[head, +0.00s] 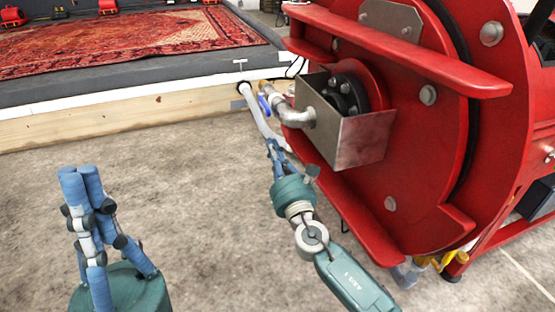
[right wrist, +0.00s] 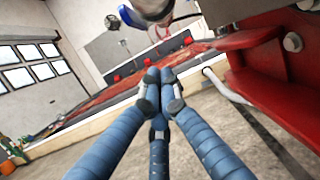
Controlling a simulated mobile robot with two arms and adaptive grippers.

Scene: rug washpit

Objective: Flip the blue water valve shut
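The blue valve handle (head: 264,104) is a small blue lever on the metal pipe beside the red drum in the head view. A blue and grey part at the top of the right wrist view (right wrist: 135,17) looks like this valve; its upper end is cut off. My right gripper (head: 272,143) is below the valve in the head view, apart from it. Its three blue fingers meet at the tips in the right wrist view (right wrist: 159,78), with nothing between them. My left gripper (head: 80,172) points upward at the lower left, fingertips together and empty, far from the valve.
The large red drum (head: 425,140) with a metal box (head: 370,138) on its face fills the right. A pale hose (head: 257,112) runs beside my right gripper. A wood-edged platform (head: 120,107) holds a red rug (head: 130,42). The concrete floor (head: 180,180) is clear between my grippers.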

